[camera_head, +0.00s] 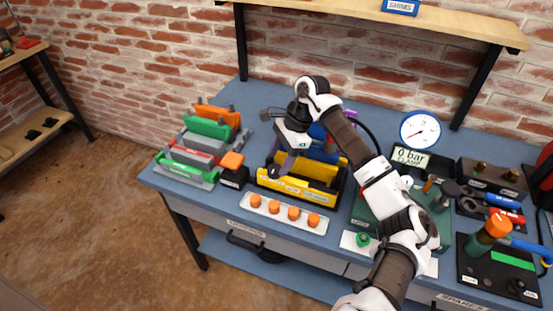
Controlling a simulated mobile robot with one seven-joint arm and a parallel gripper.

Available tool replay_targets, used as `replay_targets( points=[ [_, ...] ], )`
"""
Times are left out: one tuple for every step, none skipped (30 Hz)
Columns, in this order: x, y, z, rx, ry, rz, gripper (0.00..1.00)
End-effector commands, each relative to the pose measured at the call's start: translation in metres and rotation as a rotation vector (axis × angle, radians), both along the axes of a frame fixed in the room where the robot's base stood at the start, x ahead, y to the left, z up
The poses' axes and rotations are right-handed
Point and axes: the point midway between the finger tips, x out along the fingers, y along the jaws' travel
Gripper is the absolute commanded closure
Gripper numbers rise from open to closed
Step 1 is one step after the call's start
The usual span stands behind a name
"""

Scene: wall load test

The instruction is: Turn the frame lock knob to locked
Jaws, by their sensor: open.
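An orange knob-like piece (231,160) sits on a small black block beside the rack of coloured plates; it may be the frame lock knob, but its label and setting are too small to read. A rack (187,172) holds grey, green, red and orange plates on the left of the bench. My gripper (283,168) is open and points down over the yellow and black holder (298,190), to the right of the orange piece and apart from it. The fingertips are small and partly lost against the holder.
A white strip (283,213) with several orange knobs lies along the front edge. A round gauge (420,130) and a "0 bar" display (410,157) stand at the right, with tools and black blocks beyond. A shelf (440,22) hangs above. The back left of the blue bench (262,92) is clear.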

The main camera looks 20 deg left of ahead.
Motion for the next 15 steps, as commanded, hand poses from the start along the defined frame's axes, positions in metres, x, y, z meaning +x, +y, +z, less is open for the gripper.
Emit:
replay_targets(
  points=[
    [-0.002, 0.002, -0.004, 0.001, 0.002, 0.0, 0.41],
    [-0.003, 0.003, -0.008, 0.001, 0.003, 0.001, 0.41],
    [-0.004, 0.004, -0.012, 0.001, 0.002, 0.0, 0.41],
    [-0.005, 0.005, -0.015, 0.0, 0.001, 0.0, 0.41],
    [-0.005, 0.005, -0.017, 0.0, 0.001, 0.0, 0.41],
    [-0.006, 0.006, -0.02, 0.001, 0.001, 0.0, 0.41],
    [-0.006, 0.007, -0.021, 0.001, 0.001, 0.0, 0.41],
    [-0.007, 0.007, -0.023, 0.001, 0.001, 0.0, 0.41],
    [-0.007, 0.007, -0.024, 0.001, -0.001, 0.0, 0.41],
    [-0.007, 0.007, -0.024, 0.001, -0.001, 0.0, 0.41],
    [-0.007, 0.007, -0.024, 0.0, -0.001, 0.0, 0.41],
    [-0.007, 0.007, -0.025, 0.0, -0.001, 0.0, 0.41],
    [-0.007, 0.007, -0.025, 0.0, -0.001, 0.0, 0.41],
    [-0.007, 0.007, -0.025, 0.0, -0.001, 0.0, 0.41],
    [-0.007, 0.007, -0.025, 0.0, -0.001, 0.0, 0.41]
  ],
)
